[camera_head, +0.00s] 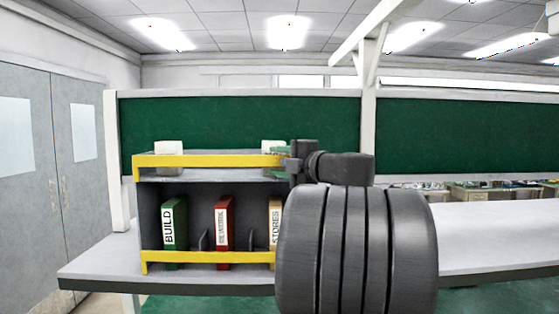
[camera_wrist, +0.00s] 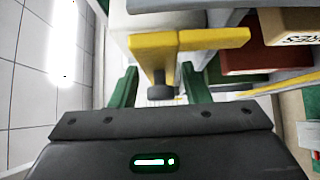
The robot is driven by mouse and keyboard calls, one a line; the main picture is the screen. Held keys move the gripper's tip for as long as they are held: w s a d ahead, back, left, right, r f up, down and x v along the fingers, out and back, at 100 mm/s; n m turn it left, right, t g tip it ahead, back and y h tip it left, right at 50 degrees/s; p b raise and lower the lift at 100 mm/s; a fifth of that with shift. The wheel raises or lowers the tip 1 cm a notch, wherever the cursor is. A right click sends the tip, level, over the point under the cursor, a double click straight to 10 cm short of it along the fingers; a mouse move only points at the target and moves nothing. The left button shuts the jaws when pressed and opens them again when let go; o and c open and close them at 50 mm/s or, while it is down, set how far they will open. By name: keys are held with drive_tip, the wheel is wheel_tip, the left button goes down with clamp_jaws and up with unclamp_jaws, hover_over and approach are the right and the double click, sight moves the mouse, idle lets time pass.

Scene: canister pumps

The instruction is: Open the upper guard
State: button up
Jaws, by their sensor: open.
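The upper guard (camera_head: 210,161) is a yellow bar across the front of the shelf unit's top level, level and in place in the head view. In the wrist view the yellow guard (camera_wrist: 215,39) runs across the top, with a dark round knob (camera_wrist: 160,92) on a short stem at its end. My gripper (camera_wrist: 159,88) is open, its two green fingers on either side of the knob, with gaps visible. In the head view my gripper (camera_head: 279,150) is at the guard's right end; my arm hides the unit's right side.
A lower yellow guard (camera_head: 205,257) crosses in front of a green binder (camera_head: 174,228), a red binder (camera_head: 224,228) and a tan STORES binder (camera_head: 275,218). A white box (camera_head: 169,147) sits on top behind the upper guard. The bench (camera_head: 490,235) is clear at right.

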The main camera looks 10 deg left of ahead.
drive_tip(key=shift+w, duration=0.1)
clamp_jaws()
